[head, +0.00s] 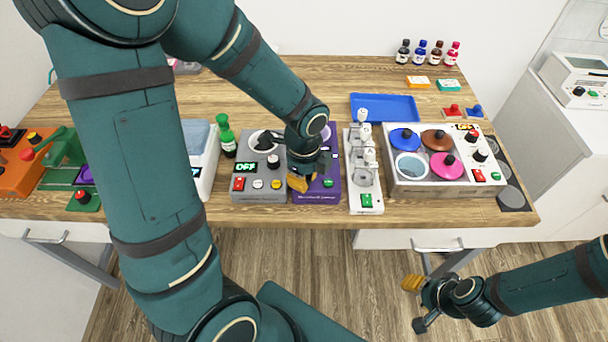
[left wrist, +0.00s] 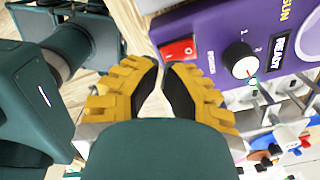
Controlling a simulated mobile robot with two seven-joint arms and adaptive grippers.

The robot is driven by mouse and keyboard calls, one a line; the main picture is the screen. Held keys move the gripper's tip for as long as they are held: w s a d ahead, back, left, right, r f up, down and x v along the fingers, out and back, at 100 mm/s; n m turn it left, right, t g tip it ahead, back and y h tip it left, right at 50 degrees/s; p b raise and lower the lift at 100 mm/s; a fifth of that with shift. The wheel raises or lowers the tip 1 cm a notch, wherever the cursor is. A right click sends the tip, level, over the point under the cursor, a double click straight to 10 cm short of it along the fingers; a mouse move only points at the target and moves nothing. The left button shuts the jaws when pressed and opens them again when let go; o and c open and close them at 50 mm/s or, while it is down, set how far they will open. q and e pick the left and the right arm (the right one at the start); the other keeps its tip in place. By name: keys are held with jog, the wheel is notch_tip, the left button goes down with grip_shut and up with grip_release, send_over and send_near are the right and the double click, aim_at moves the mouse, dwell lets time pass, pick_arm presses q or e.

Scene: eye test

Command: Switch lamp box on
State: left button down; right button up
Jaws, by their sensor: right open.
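A purple box (head: 325,190), which I take as the lamp box, stands at the table's front edge, partly hidden by my left arm. In the left wrist view it (left wrist: 215,25) shows a red rocker switch (left wrist: 178,51) and a black knob with a pale top (left wrist: 243,62). Which way the switch is set is unclear. My left gripper (head: 298,184) is at the left front part of the box. In the left wrist view its yellow fingertips (left wrist: 160,66) are close together, just short of the switch, with nothing between them.
A grey box (head: 262,190) with an OFF display stands close left of the purple box. A white stand (head: 366,203) with a green switch stands close right. A hotplate unit (head: 445,188) is further right. A blue tray (head: 385,106) lies behind. The back left tabletop is mostly clear.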

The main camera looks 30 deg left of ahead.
pick_arm(q)
notch_tip(320, 180, up, 2)
jog(key=shift+r+p, duration=0.15)
jog(key=shift+p, duration=0.65)
jog(key=shift+r+p, duration=1)
jog(key=shift+r, duration=0.15)
pick_arm(e)
jog(key=r, duration=0.4)
jog(key=shift+w+d+r, duration=0.15)
jog(key=shift+w, duration=0.05)
pick_arm(q)
jog(key=shift+f, duration=0.1)
jog(key=shift+s, duration=0.1)
pick_arm(e)
jog(key=shift+s, duration=0.1)
